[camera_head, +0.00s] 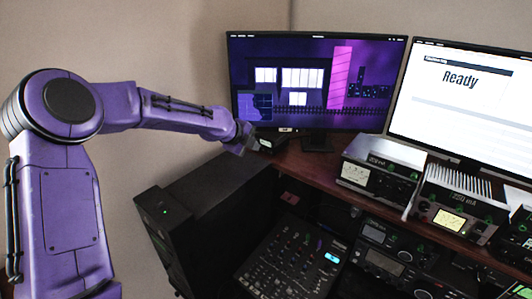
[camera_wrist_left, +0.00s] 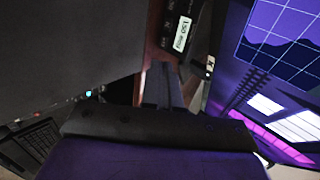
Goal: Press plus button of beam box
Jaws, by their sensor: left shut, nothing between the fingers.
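A small dark box (camera_head: 272,143), perhaps the beam box, sits at the desk's left end below the left monitor. I cannot make out a plus button. My left gripper (camera_head: 243,146) is shut and empty, just left of the small box in the head view. Its fingers also show in the left wrist view (camera_wrist_left: 163,80), pointing toward the box face; I cannot tell whether they touch it. My right gripper is not in view.
The left monitor (camera_head: 310,115) stands close behind the gripper, and a white-screened monitor (camera_head: 462,90) is to the right. A dark cabinet (camera_head: 205,200) and a mixer panel (camera_head: 295,255) are below. Several radio units (camera_head: 378,172) fill the desk's right side.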

